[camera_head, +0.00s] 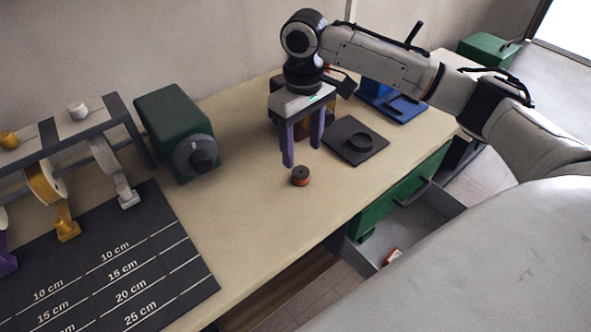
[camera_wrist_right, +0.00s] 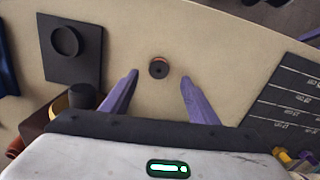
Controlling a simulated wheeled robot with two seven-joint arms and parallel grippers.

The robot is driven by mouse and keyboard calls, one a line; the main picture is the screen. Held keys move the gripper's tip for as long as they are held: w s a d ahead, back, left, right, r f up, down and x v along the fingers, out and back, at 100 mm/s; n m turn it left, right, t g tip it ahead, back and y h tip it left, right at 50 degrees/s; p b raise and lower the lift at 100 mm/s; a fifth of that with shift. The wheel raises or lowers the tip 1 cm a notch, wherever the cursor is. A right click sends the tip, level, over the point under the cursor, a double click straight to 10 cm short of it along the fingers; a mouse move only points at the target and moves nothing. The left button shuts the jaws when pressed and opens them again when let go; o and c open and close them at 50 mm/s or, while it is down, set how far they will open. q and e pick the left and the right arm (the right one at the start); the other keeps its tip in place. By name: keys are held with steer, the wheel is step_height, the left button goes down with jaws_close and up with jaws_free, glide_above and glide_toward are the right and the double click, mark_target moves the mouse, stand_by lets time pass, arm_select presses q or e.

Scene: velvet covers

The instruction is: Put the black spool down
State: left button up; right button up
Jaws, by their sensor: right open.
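The black spool (camera_head: 300,175) is small and dark with an orange-red band at its lower edge. It stands on the bare tabletop. In the right wrist view the spool (camera_wrist_right: 158,68) lies just past the fingertips, roughly midway between them and apart from both. My right gripper (camera_head: 302,157) points down near the spool with its purple fingers spread and nothing between them. The same gripper (camera_wrist_right: 160,77) is open in the wrist view. My left gripper is not in view.
A black square pad with a round ring (camera_head: 359,142) lies right of the gripper. A green box with a dial (camera_head: 176,135) stands left. A dark measuring mat (camera_head: 120,265) and a rack of ribbon spools (camera_head: 75,130) are further left. An open drawer (camera_head: 410,225) juts out below the front edge.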

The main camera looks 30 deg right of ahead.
mark_target(300, 172)
steer(key=shift+s+f, duration=0.15)
steer(key=shift+f, duration=0.75)
steer(key=shift+w+f, duration=0.25)
steer(key=shift+f, duration=1.15)
steer(key=shift+w+f, duration=0.2)
steer(key=shift+f, duration=1.15)
steer(key=c, duration=1.2)
